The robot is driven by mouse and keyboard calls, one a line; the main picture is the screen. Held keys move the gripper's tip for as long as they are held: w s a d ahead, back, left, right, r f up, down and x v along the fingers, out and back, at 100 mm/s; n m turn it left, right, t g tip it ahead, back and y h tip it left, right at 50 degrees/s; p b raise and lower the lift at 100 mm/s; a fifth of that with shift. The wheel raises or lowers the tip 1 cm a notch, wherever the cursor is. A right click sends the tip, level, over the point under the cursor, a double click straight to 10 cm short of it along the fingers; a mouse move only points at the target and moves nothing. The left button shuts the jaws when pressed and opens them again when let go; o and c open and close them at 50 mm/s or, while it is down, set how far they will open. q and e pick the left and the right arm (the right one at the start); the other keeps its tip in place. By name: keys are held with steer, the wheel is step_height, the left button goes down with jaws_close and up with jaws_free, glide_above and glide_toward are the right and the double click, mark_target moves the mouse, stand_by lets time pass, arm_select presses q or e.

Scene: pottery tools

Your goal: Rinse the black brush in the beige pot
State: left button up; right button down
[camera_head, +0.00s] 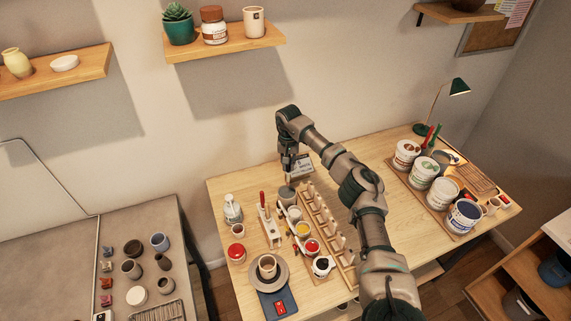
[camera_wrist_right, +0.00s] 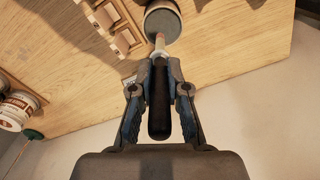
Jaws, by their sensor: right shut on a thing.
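My right gripper (camera_head: 289,168) is at the back of the wooden table, above a round grey-beige pot (camera_head: 287,195). In the right wrist view, my right gripper (camera_wrist_right: 159,90) is shut on the black handle of the brush (camera_wrist_right: 158,112). The brush's pale tip points away from the gripper and overlaps the near edge of the round pot (camera_wrist_right: 163,24), which has a grey inside. I cannot tell whether the tip is inside the pot or above it. A beige cup (camera_head: 267,265) stands on the round wheel at the table's front. My left gripper is out of view.
A wooden rack with pegs (camera_head: 325,222) stands right of the pot, beside small paint pots (camera_head: 302,229). A red-handled tool in a holder (camera_head: 268,228) and a white bottle (camera_head: 232,208) stand to the left. Large labelled tubs (camera_head: 424,171) line the right side.

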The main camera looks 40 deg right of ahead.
mark_target(288, 171)
steer(key=shift+f, duration=0.3)
steer(key=shift+w+f+b, duration=0.2)
steer(key=shift+f+b, duration=0.35)
steer(key=shift+b, duration=0.05)
steer(key=shift+f+b, duration=0.75)
steer(key=shift+f, duration=0.15)
steer(key=shift+s+f+b, duration=0.1)
steer(key=shift+f+b, duration=0.8)
steer(key=shift+f, duration=0.65)
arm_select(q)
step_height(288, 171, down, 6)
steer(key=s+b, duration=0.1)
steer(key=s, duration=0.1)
arm_select(e)
steer(key=shift+f, duration=1.35)
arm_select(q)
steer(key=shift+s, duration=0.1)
